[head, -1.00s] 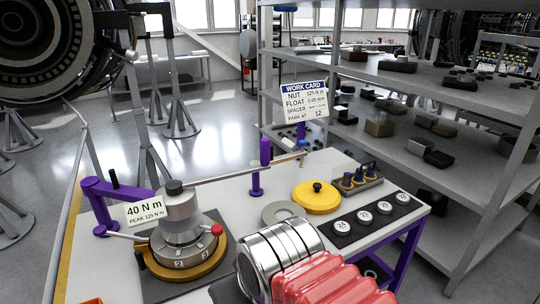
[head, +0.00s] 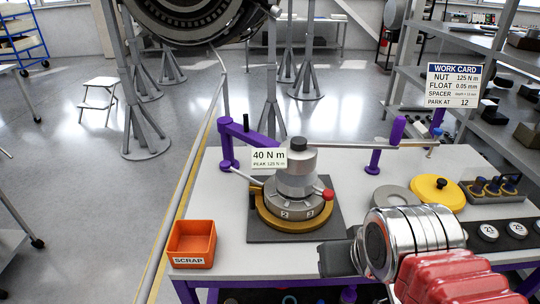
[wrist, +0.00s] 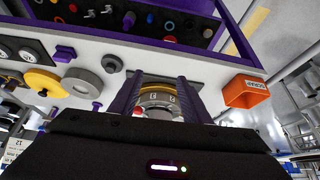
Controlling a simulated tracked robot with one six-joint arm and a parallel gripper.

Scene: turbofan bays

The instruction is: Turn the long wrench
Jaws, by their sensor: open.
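The long wrench (head: 350,144) is a thin silver bar running right from the top of the grey round hub (head: 296,180). A purple upright grip (head: 397,130) stands near its right end. The hub sits in a gold ring on a dark plate, with a red-knobbed lever (head: 328,194) at its side. A sign (head: 269,159) reads 40 N m, peak 125 N m. My gripper (wrist: 160,82) is open and empty, its two dark fingers framing the hub in the wrist view. In the head view its dark end (head: 340,258) is at the bench front, apart from the wrench.
An orange SCRAP bin (head: 191,245) stands at the bench's left front. A yellow lid (head: 437,193), a grey ring (head: 396,196) and a rack of numbered discs (head: 500,232) lie right. The work card (head: 454,85) reads nut 125 N m, park at 12. A purple arm (head: 240,133) reaches the hub.

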